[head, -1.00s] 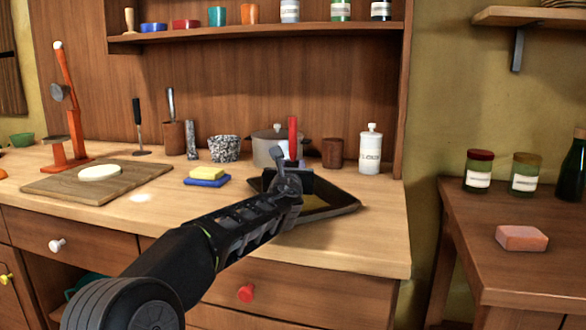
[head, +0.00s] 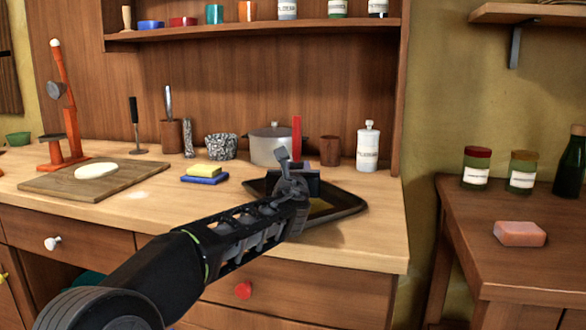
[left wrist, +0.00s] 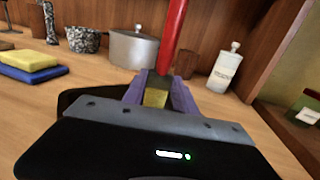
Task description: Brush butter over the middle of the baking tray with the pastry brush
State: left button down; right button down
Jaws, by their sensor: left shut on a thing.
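The pastry brush shows as a red handle (head: 297,138) standing upright from my left gripper (head: 296,178); the handle also shows in the left wrist view (left wrist: 173,35). My left gripper is shut on the brush, over the black baking tray (head: 350,204) near the counter's front edge. My gripper hides the bristles, so I cannot tell whether they touch the tray. A yellowish patch shows on the tray floor beside the gripper. A yellow block like butter (head: 204,170) lies on a blue dish (head: 205,180) left of the tray. My right gripper is not in view.
A grey pot (head: 270,147), a brown cup (head: 330,150) and a white labelled jar (head: 368,148) stand behind the tray. A wooden board (head: 75,184) with a pale round thing lies at left.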

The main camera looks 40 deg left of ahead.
aim_at(297, 131)
pick_arm(q)
jog(key=shift+f, duration=0.1)
notch_tip(297, 131, up, 6)
jog(key=p, duration=0.5)
dwell(0.4)
jog(key=shift+r+p, duration=1.6)
jog(key=shift+f, duration=0.1)
